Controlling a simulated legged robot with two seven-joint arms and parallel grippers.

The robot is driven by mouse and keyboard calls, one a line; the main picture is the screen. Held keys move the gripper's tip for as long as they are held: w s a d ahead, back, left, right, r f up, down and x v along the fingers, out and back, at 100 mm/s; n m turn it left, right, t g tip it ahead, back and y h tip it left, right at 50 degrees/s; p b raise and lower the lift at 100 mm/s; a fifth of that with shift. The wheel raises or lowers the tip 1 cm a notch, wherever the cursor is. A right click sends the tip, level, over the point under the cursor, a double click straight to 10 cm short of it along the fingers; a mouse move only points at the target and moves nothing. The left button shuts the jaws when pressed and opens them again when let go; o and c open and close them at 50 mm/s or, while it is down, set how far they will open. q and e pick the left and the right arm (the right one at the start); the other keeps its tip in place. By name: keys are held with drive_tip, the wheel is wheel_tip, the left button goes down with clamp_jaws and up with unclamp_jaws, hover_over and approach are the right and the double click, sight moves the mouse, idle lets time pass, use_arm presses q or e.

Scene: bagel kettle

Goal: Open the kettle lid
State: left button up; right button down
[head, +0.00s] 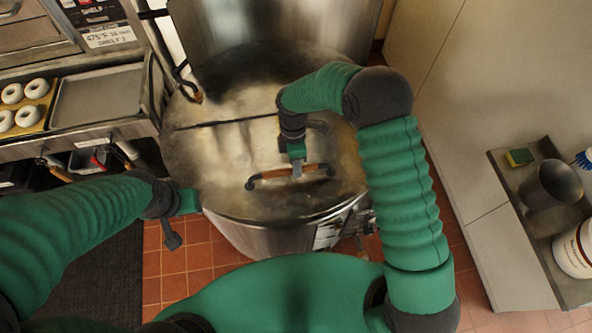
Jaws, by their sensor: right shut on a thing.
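The large steel kettle (262,236) stands in front of me. Its round, stained lid (222,168) lies flat over the top, with a dark seam across its middle. The curved handle (264,176) with brown grips sits on the front half of the lid. My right gripper (297,172) reaches down from above and is shut on the middle of this handle. My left gripper (192,202) is at the kettle's left front rim, apart from the handle. Its fingers are too small to tell open from shut.
At left, a counter holds a tray of bagels (24,107) and an empty metal tray (98,98). At right, a side shelf (535,225) holds a sponge (520,157), a metal pot (551,184) and a white bucket (574,250). Tiled floor (182,274) shows below the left arm.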

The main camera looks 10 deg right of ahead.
drive_tip(key=w+r+p, duration=0.3)
drive_tip(key=w+r, duration=0.4)
drive_tip(key=r, duration=0.5)
drive_tip(key=shift+w+p, duration=0.15)
drive_tip(key=shift+p, duration=0.25)
drive_tip(key=shift+d, duration=0.15)
